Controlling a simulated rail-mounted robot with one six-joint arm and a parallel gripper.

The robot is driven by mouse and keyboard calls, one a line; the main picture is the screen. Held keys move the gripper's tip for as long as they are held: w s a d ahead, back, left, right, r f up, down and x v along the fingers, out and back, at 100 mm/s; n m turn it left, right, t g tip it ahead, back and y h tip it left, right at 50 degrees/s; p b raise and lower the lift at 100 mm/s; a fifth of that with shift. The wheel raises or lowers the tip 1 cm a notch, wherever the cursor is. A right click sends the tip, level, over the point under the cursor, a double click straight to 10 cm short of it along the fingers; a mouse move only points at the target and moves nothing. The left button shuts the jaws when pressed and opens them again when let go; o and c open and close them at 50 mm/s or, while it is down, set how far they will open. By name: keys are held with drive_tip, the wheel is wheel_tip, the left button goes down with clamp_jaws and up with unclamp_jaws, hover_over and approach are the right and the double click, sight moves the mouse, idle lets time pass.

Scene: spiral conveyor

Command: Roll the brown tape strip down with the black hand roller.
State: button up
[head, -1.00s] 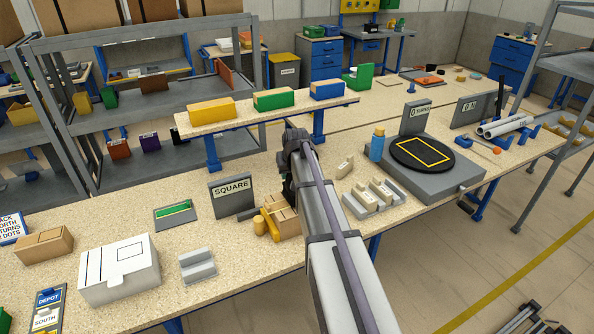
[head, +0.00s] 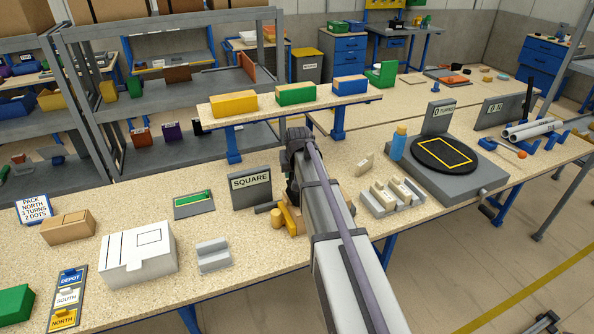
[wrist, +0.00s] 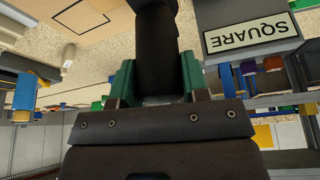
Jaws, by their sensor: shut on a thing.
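My gripper (wrist: 157,82) has green fingers shut on a thick black handle (wrist: 158,38), which appears to be the hand roller. Its far end runs out of the top of the wrist view, so the roller's contact end is hidden. A tan box (wrist: 97,30) with a dark square outline lies beyond the fingers at the upper left there. In the head view my arm covers most of this box (head: 292,222), beside the SQUARE sign (head: 251,182). I cannot clearly tell the brown tape strip from the box, nor whether the roller touches it.
A white carton (head: 137,255) and a grey block (head: 213,256) are to the left. A grey rack with pale blocks (head: 392,196) and a black turntable (head: 444,153) are to the right. A raised shelf (head: 267,111) stands behind.

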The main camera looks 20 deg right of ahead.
drive_tip(key=d, duration=0.9)
drive_tip(key=shift+s, duration=0.2)
drive_tip(key=shift+a, duration=0.1)
wheel_tip(320, 180, up, 7)
drive_tip(key=p, duration=0.6)
drive_tip(key=shift+p, duration=0.4)
drive_tip(key=shift+w+f, duration=0.1)
